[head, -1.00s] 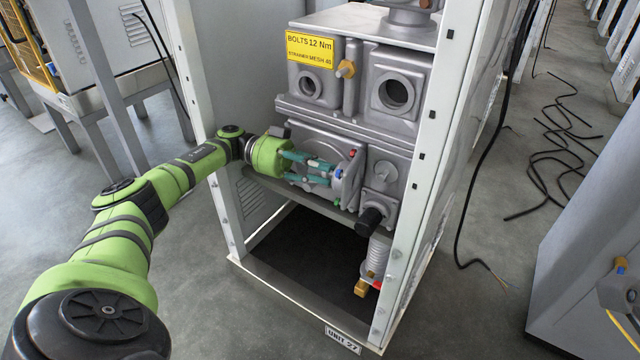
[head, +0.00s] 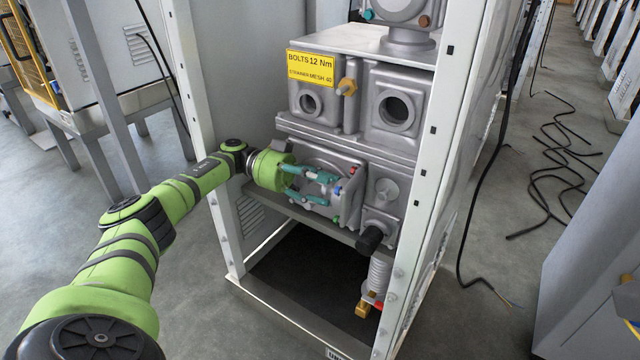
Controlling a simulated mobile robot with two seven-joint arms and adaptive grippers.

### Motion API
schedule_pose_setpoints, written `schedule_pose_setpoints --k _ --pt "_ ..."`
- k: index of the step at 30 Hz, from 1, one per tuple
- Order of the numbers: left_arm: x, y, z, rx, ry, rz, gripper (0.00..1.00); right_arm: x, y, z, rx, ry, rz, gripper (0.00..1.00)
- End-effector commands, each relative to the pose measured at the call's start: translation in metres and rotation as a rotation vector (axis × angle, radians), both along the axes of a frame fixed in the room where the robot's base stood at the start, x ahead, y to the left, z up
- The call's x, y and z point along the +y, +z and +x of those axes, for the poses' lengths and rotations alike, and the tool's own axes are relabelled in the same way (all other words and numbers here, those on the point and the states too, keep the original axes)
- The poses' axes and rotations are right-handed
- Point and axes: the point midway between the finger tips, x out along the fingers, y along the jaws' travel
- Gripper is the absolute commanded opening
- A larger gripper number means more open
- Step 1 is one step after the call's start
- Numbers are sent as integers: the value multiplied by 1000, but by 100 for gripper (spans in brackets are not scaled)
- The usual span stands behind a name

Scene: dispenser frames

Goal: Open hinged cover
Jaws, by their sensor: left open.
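The hinged cover (head: 352,198) is a grey metal plate on the lower left housing of the dispenser unit. It stands out from the housing at an angle, partly open, with small blue, red and green parts along its edge. My left gripper (head: 327,189), with a green body and teal fingers, is in front of the housing at the cover's left. Its fingers are apart and point right toward the cover's inner side. I cannot tell whether they touch it. The fingers hide part of the housing behind. My right gripper is not in view.
The white frame's right post (head: 425,170) and left post (head: 200,125) flank the unit. A black knob (head: 370,240) sticks out below right of the cover. A yellow label (head: 311,68) is above. Black cables (head: 560,155) lie on the floor at right.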

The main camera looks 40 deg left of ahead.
Motion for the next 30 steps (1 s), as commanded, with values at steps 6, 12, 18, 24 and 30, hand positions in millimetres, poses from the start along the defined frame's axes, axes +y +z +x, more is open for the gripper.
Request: schedule_pose_setpoints --k 6,12,18,24,30 --pt "1 14 0 -2 0 3 46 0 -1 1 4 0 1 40" --pt "0 54 0 -6 0 1 46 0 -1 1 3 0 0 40" --pt "0 87 0 -4 0 0 46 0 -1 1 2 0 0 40" --pt "0 100 0 -1 0 -1 46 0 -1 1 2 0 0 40" --pt "0 101 0 0 0 -1 46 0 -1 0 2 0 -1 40"
